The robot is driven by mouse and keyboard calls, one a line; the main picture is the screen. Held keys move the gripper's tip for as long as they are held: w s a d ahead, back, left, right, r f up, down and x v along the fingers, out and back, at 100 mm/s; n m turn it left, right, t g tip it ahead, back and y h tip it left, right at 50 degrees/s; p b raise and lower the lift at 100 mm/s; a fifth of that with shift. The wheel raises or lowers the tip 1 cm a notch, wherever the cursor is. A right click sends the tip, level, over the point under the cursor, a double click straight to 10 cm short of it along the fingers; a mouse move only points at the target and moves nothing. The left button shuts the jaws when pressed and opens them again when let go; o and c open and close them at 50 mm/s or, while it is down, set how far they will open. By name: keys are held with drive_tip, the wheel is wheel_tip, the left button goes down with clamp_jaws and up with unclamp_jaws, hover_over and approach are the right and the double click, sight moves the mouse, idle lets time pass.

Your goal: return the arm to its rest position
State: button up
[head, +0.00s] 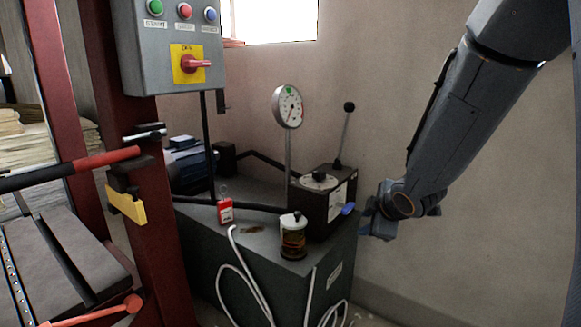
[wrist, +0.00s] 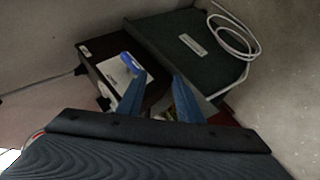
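My gripper (head: 373,221) hangs at the lower end of my arm on the right of the head view, beside the right side of a dark machine cabinet (head: 335,262). In the wrist view, the two blue fingers of my gripper (wrist: 154,82) stand apart with a gap between them. Nothing is held between them. Beyond the fingertips lie a black box (wrist: 98,62) with a white plate and a blue piece (wrist: 130,62). I cannot tell whether the fingers touch anything. No cloth shows near my gripper.
A round gauge (head: 288,106), a lever (head: 344,130) and an amber jar (head: 293,237) stand on the cabinet. A grey control box (head: 165,60) hangs on a red post at left. White hoses (head: 245,280) hang in front. Bare wall is behind my arm.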

drive_tip(key=s+a+r+m+g, duration=0.1)
drive_tip(key=s+a+m+g, duration=0.25)
drive_tip(key=s, duration=0.75)
drive_tip(key=s+a+r+m+g, duration=0.2)
drive_tip(key=s+a+m+g, duration=0.15)
drive_tip(key=s, duration=0.85)
drive_tip(key=s+a+r+m+g, duration=0.15)
drive_tip(key=s+a+m, duration=0.25)
drive_tip(key=s, duration=0.7)
drive_tip(key=d+r+m+h+p, duration=0.1)
drive_tip(key=d+r+m+p, duration=0.2)
drive_tip(key=d+r+p, duration=0.7)
drive_tip(key=r+p, duration=0.1)
drive_tip(key=p, duration=1)
drive_tip(key=shift+w+r+m, duration=0.25)
drive_tip(key=shift+m, duration=0.15)
drive_tip(key=shift+g, duration=0.25)
